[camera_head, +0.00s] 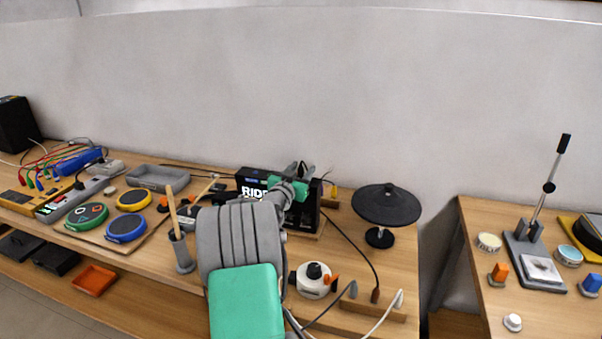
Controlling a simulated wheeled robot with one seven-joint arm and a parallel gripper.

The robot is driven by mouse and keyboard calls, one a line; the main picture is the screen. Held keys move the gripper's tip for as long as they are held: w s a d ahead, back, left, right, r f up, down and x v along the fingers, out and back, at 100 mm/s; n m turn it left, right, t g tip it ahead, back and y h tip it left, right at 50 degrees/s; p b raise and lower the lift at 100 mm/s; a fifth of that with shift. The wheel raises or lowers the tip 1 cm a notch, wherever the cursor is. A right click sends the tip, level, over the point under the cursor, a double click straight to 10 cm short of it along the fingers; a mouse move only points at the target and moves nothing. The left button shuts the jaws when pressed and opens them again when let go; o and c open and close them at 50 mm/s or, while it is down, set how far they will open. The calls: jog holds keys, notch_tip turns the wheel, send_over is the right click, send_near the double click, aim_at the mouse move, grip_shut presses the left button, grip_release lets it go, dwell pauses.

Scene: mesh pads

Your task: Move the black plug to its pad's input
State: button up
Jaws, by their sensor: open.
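A wooden block (360,315) at the front right of the long table holds several plugs upright: a grey one (352,289), a dark one (375,295) and a white one (397,299). A black cable runs from the dark plug up to the black module box (305,214); I cannot tell for sure that this is the black plug. A round black pad (386,204) stands on a black base to the right of the box. Its input cannot be made out. My gripper (303,168) is small in view, open, above the box and apart from the plugs; my arm hides part of the table.
Green (87,216), yellow (133,200) and blue (126,229) pads lie on a board at the left. A white round device (313,280) sits left of the block. A second table (550,315) with a lever stands at the right, across a gap.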

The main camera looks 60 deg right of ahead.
jog(key=shift+c, duration=0.2)
grip_shut()
dwell(1.1)
